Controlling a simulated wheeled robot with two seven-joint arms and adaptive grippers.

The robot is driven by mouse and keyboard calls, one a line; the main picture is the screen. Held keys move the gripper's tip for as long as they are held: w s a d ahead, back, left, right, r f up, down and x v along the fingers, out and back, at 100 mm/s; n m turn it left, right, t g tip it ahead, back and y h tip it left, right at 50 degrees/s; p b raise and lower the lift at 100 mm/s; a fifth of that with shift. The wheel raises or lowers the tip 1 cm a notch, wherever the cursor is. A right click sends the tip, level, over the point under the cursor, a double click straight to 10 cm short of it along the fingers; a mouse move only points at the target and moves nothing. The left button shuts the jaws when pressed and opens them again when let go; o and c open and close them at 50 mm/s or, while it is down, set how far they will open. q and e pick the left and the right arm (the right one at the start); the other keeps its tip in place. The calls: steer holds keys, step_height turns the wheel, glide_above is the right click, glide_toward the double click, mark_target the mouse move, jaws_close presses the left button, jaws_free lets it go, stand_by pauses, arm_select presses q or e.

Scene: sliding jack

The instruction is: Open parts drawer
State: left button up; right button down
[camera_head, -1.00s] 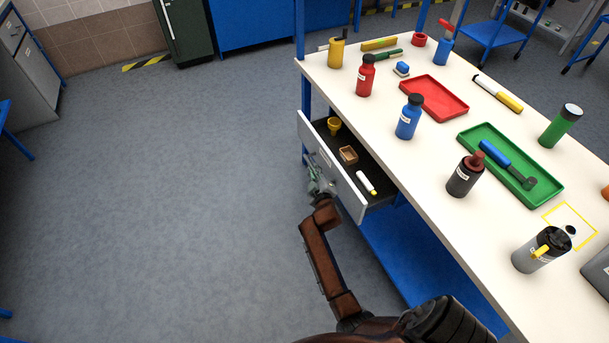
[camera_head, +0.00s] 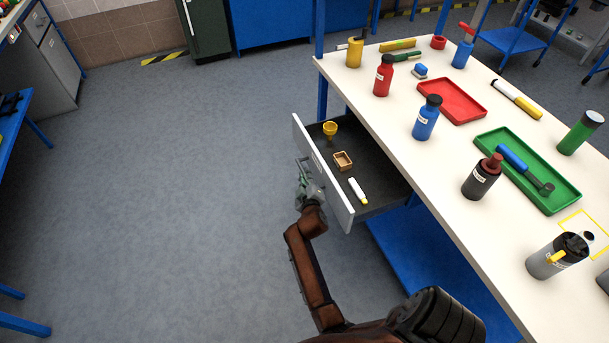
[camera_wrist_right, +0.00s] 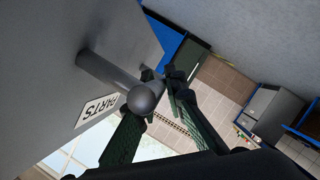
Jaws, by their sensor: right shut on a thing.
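The parts drawer (camera_head: 324,178) stands pulled out from under the left side of the white-topped workbench. Its dark inside shows a yellow funnel-like piece (camera_head: 330,130), a small brown box (camera_head: 343,160) and a white tube with a yellow end (camera_head: 357,190). My right gripper (camera_head: 306,183) is at the front of the drawer, shut on its handle. In the right wrist view, the grey bar handle (camera_wrist_right: 106,73) with a round end reaches between the dark green fingers (camera_wrist_right: 158,112). My left gripper is not in view.
The workbench top (camera_head: 390,130) carries bottles, a red tray (camera_head: 455,103) and a green tray (camera_head: 560,195) with a hammer-like tool. A blue lower shelf (camera_head: 415,250) is under it. The floor (camera_head: 190,190) left of the drawer is clear.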

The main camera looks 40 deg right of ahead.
steer(key=shift+f, duration=0.1)
steer(key=c, duration=2)
jaws_free()
steer(key=shift+o, duration=0.2)
steer(key=shift+r, duration=0.2)
step_height(320, 180, up, 9)
steer(key=shift+r, duration=0.35)
